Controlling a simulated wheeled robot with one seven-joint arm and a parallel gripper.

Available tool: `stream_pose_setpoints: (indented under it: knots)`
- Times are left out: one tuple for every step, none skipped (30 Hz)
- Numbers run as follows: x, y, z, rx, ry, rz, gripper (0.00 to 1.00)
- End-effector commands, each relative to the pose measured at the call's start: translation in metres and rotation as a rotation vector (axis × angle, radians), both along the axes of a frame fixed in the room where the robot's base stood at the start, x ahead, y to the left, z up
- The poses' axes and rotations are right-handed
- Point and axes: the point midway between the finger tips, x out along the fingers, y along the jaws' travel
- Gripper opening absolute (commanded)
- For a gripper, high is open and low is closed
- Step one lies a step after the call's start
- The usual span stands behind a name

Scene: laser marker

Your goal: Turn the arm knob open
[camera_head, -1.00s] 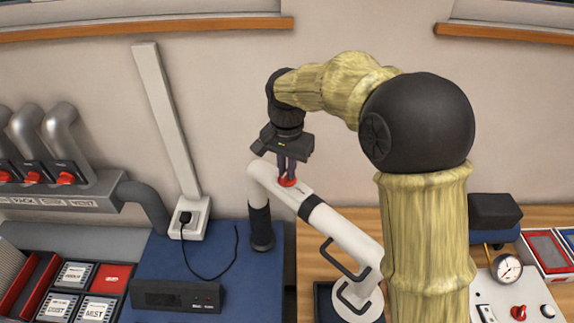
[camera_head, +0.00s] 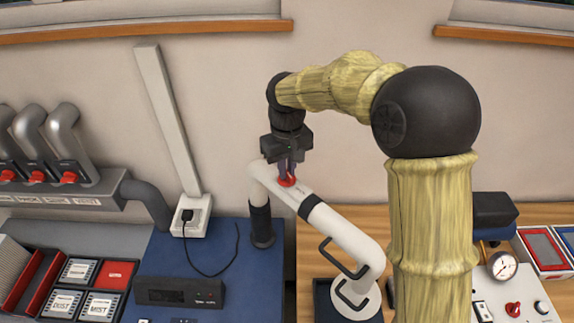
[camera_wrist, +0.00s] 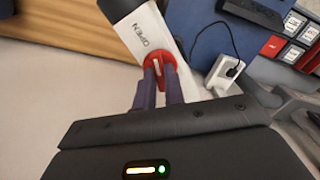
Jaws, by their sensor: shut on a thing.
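The arm knob is a round red knob (camera_head: 287,182) on top of the white tubular arm (camera_head: 345,235). In the wrist view the red knob (camera_wrist: 158,66) has a pale bar across it, and the word OPEN is printed on the white arm (camera_wrist: 130,30) beside it. My gripper (camera_head: 287,175) points down over the knob with its fingers shut on it. In the wrist view the gripper's dark fingers (camera_wrist: 159,85) sit on either side of the knob and hide part of it.
A black device (camera_head: 180,292) rests on the blue mat (camera_head: 225,255) at left. A white socket box (camera_head: 190,216) with a plug stands behind it. A panel with a gauge (camera_head: 502,265) is at the right. Red-handled pipes (camera_head: 68,150) line the left wall.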

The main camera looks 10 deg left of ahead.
Motion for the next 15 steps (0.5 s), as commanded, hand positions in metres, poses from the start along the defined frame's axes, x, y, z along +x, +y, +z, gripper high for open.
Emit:
stream_pose_setpoints:
  knots:
    - [0.0006,0.0000,0.0023,0.002,-0.002,0.038,0.00]
    - [0.0008,-0.0001,0.0023,0.002,-0.002,0.062,0.00]
    - [0.0008,0.0000,0.0022,0.003,-0.002,0.093,0.00]
    - [0.0007,0.0001,0.0022,0.003,-0.002,0.116,0.00]
    - [0.0006,0.0003,0.0021,0.003,-0.002,0.138,0.00]
    - [0.0005,0.0005,0.0020,0.002,-0.002,0.165,0.00]
    - [0.0006,0.0004,0.0019,0.002,-0.002,0.183,0.00]
    - [0.0007,0.0003,0.0018,0.002,-0.002,0.200,0.00]
    - [0.0007,0.0002,0.0017,0.002,-0.002,0.220,0.00]
    - [0.0008,0.0002,0.0016,0.001,-0.003,0.235,0.00]
    - [0.0007,0.0001,0.0016,0.001,-0.003,0.247,0.00]
    - [0.0007,0.0001,0.0015,0.001,-0.003,0.261,0.00]
    - [0.0007,0.0001,0.0014,0.002,-0.002,0.271,0.00]
    - [0.0007,0.0001,0.0014,0.002,-0.002,0.279,0.00]
    - [0.0006,0.0002,0.0013,0.002,-0.002,0.288,0.00]
